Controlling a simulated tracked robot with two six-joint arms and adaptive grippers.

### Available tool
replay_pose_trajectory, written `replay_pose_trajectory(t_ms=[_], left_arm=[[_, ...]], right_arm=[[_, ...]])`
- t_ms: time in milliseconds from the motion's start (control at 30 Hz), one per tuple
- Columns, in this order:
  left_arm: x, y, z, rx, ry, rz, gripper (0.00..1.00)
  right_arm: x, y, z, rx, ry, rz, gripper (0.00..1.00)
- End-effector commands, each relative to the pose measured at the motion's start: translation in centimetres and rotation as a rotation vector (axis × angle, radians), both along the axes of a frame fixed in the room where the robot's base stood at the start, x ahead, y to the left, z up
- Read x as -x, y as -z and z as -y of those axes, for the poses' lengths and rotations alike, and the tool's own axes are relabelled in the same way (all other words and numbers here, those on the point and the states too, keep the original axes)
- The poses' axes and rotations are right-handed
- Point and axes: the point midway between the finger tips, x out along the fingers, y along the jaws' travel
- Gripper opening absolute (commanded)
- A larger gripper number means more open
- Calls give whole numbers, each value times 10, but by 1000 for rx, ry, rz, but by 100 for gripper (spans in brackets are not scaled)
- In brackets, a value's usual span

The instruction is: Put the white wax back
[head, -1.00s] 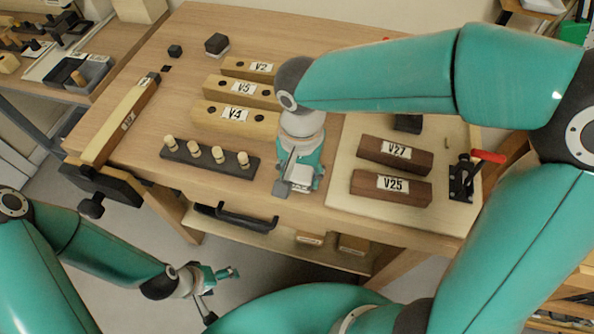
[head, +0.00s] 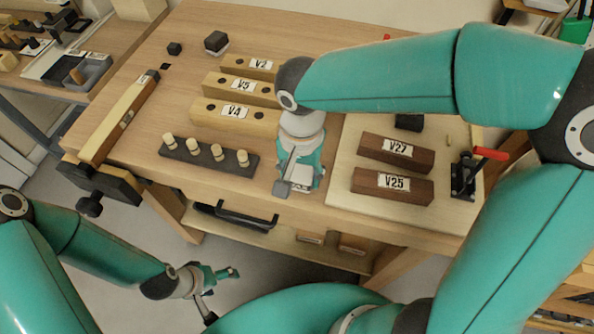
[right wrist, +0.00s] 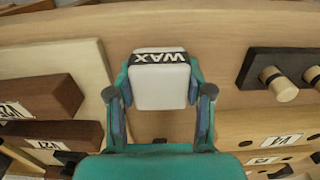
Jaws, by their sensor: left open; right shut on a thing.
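The white wax (right wrist: 160,88) is a pale block with a black band lettered WAX. In the right wrist view it sits between the two fingers of my right gripper (right wrist: 162,92), which is shut on it. In the head view my right gripper (head: 298,180) is over the front part of the bench, between the dark peg rack and the pale board. The wax is mostly hidden there by the gripper. My left gripper (head: 222,282) is open and empty, low at the left, below the bench front and away from the wax.
The black peg rack (head: 185,157) stands to the left, with blocks V4 (head: 233,112), V5 and V2 behind. The pale board (head: 345,195) at right bears dark blocks V27 (head: 398,150) and V25 (head: 392,187) and a red-handled clamp (head: 465,175). A black handle (head: 235,215) is below the front edge.

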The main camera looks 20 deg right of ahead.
Motion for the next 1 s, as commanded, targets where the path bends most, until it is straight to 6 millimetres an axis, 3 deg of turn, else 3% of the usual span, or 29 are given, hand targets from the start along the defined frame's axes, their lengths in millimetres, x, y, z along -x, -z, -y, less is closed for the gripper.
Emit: replay_pose_trajectory(t_ms=[400,433,600,800,900,1000], left_arm=[[0,5,0,0,0,0,77],[0,5,0,0,0,0,77],[0,5,0,0,0,0,77],[0,5,0,0,0,0,77],[0,5,0,0,0,0,77],[0,5,0,0,0,0,77]], right_arm=[[0,5,0,0,0,0,19],[0,5,0,0,0,0,55],[0,5,0,0,0,0,81],[0,5,0,0,0,0,81],[0,5,0,0,0,0,89],[0,5,0,0,0,0,89]])
